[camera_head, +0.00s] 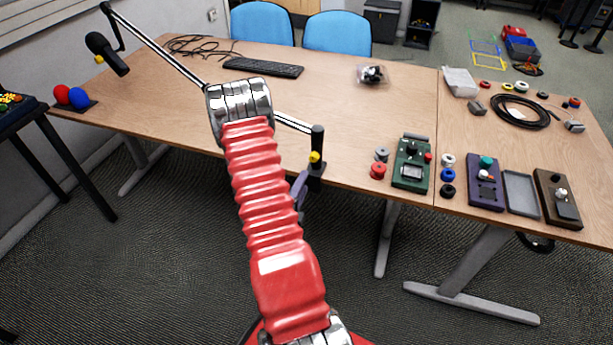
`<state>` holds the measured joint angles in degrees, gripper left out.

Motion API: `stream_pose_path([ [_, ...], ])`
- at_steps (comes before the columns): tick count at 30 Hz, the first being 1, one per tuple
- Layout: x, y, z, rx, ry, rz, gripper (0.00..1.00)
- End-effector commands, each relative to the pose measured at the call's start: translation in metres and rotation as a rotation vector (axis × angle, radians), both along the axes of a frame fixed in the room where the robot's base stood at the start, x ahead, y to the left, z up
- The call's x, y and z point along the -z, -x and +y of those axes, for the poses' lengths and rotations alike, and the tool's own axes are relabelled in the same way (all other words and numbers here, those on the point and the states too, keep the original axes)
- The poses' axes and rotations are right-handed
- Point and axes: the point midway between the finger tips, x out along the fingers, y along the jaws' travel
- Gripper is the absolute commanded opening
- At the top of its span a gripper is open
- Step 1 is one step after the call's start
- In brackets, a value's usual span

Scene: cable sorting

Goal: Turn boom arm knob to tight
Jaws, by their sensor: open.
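The boom arm (160,48) is a thin silver and black rod pair reaching from the upper left toward the table's front edge. A black microphone (107,54) hangs from its far end. Its black base post (318,142) stands at the front edge and carries a small yellow knob (314,157). Another small yellow spot shows beside the microphone. My red arm crosses in front of the boom's middle and hides part of it.
The wooden table (330,95) holds a black keyboard (263,67), loose cables (195,46) and a clear bag (373,74). Device boxes, spools and a coiled cable (520,110) fill the right side. Two blue chairs (338,34) stand behind. Table legs stand below the front edge.

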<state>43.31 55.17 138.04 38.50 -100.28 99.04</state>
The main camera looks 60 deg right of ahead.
Motion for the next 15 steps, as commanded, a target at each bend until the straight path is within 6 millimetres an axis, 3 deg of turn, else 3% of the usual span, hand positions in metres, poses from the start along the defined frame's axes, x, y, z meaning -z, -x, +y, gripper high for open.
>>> stream_pose_path([
  [6, 0.001, 0.004, 0.027, -0.001, -0.002, 0.002, 0.44],
  [15, 0.000, 0.006, 0.036, 0.001, 0.001, 0.000, 0.44],
])
